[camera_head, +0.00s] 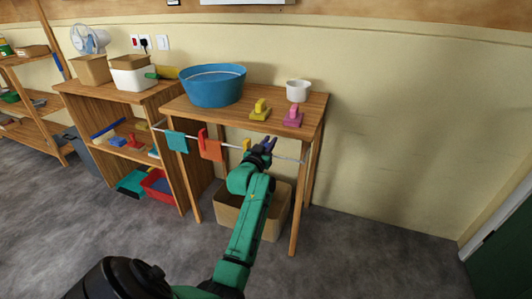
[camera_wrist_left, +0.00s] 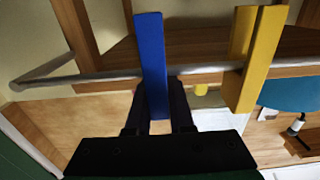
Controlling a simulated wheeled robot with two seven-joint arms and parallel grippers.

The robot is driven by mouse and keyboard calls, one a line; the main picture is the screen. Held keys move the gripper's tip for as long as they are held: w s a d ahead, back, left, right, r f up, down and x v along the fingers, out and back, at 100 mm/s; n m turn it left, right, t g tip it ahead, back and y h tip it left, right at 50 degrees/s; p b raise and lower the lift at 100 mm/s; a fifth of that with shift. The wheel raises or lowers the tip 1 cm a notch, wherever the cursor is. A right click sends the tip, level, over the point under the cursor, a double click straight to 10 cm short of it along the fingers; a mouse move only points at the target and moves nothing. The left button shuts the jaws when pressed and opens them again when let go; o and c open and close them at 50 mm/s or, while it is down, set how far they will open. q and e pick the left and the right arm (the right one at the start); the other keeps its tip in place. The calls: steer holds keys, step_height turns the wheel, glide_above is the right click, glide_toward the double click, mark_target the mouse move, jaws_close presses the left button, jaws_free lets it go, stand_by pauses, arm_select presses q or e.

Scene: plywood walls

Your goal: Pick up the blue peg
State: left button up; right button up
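The blue peg (camera_wrist_left: 151,60) sits on the thin grey rod (camera_wrist_left: 100,76), slightly tilted in the left wrist view. The two dark fingers of my left gripper (camera_wrist_left: 160,108) stand on either side of its near end, with no clear gap visible between fingers and peg. In the head view my left gripper (camera_head: 264,147) is at the rod in front of the table, and the blue peg (camera_head: 269,141) shows only as a small patch there, mostly hidden by the gripper. My right gripper is not in view.
A yellow peg (camera_wrist_left: 252,55) is on the rod close by. A red peg (camera_head: 202,138), a teal cloth (camera_head: 177,142) and an orange cloth (camera_head: 211,150) hang further left. The wooden table (camera_head: 300,108) is above, a bin (camera_head: 228,213) below. The floor at right is free.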

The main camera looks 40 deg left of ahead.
arm_select(q)
jaws_close()
